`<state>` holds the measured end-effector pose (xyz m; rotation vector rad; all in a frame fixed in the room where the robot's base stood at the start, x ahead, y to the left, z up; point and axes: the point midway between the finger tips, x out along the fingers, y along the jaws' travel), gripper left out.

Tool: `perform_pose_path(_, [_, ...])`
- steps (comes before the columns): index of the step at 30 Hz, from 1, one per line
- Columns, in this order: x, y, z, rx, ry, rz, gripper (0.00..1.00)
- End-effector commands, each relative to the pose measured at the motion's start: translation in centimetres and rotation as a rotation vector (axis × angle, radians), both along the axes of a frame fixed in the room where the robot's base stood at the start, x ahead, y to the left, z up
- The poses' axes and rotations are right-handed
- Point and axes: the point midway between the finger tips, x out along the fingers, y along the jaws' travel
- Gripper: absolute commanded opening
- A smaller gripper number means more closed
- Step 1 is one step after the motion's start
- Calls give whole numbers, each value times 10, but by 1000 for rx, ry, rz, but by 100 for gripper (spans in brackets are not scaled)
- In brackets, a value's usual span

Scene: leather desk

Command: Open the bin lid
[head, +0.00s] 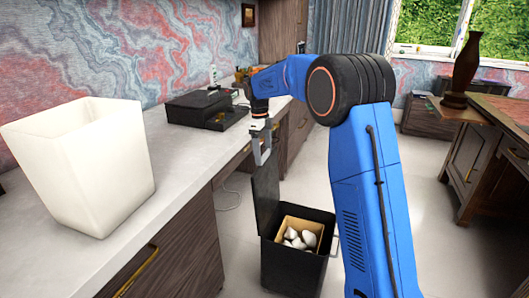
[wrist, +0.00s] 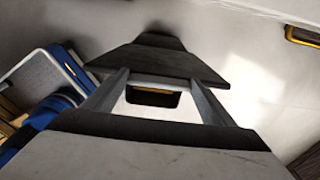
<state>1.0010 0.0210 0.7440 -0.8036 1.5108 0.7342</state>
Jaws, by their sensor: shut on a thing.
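The bin (head: 283,266) is a dark box on the floor beside the desk. Its lid (head: 266,194) stands up steeply on the left side, so the bin's mouth is uncovered. Inside are a tan box and several white crumpled lumps (head: 298,239). My gripper (head: 263,157) points down at the upper edge of the lid and is shut on it; the exact contact is small in the head view. In the wrist view my gripper (wrist: 160,80) has a dark slab across its fingertips, seen nearly edge-on. The wrist view does not show the bin's inside.
A pale desk (head: 190,160) runs along the left, with drawers below. A large white tapered container (head: 85,165) and a black printer-like device (head: 205,108) stand on it. A brown vase (head: 466,65) stands on the cabinet at right.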

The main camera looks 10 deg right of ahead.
Motion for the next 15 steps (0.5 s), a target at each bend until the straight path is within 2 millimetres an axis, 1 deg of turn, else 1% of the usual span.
perform_pose_path(4, [0, 0, -2, 0, 2, 0, 38])
perform_pose_path(5, [0, 0, -2, 1, 3, 0, 85])
perform_pose_path(6, [0, 0, -2, 0, 2, 0, 95])
perform_pose_path(7, [0, 0, -2, 0, 2, 0, 97])
perform_pose_path(15, [0, 0, 0, 1, 2, 0, 97])
